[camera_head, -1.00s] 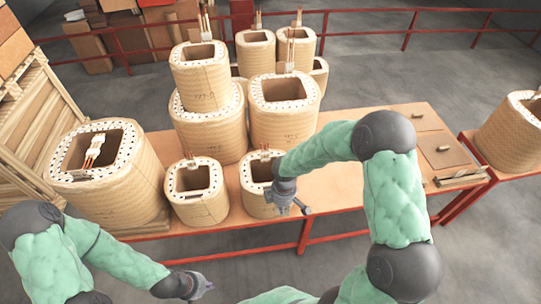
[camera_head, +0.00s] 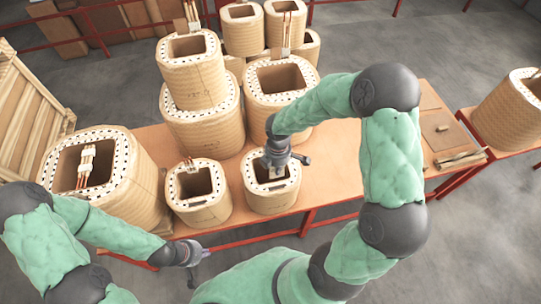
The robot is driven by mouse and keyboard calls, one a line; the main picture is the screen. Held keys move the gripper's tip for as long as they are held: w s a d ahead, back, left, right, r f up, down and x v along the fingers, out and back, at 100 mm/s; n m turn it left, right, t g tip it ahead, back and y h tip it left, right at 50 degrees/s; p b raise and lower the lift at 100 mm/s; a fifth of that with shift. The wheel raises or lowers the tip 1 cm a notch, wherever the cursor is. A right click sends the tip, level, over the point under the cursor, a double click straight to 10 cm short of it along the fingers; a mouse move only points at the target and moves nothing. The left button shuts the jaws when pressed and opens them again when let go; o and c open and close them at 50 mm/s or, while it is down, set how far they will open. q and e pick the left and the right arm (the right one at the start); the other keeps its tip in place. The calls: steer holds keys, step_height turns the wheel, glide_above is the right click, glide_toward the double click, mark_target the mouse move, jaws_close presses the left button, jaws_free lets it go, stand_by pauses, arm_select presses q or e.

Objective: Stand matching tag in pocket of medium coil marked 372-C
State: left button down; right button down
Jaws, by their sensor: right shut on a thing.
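Tan wrapped coils with white, dotted top rims stand on the table. A coil on top of a stack (camera_head: 193,88) has dark marks on its side, too small to read; a wider one stands to its right (camera_head: 280,112). My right gripper (camera_head: 277,166) is over the small front coil (camera_head: 270,200), at its opening. It is shut on a small pale thing, probably the tag, mostly hidden by the fingers. My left gripper (camera_head: 196,254) hangs low in front of the table, apart from the coils; its jaws are too small to judge.
Another small coil (camera_head: 200,210) stands left of the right gripper, and a large coil (camera_head: 140,190) at far left. Several coils stand at the back. The table's right part (camera_head: 433,110) has a flat board and small parts. A second table at right holds another coil (camera_head: 510,115).

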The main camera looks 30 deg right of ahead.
mark_target(277, 184)
steer(key=shift+s+f, duration=0.15)
steer(key=shift+f, duration=0.05)
steer(key=shift+s+f+b, duration=0.1)
steer(key=shift+f+b, duration=0.05)
steer(key=shift+b, duration=0.25)
step_height(277, 184, down, 3)
steer(key=shift+b, duration=1.2)
steer(key=shift+f+b, duration=3.5)
steer(key=shift+f, duration=0.75)
steer(key=c, duration=1.3)
jaws_free()
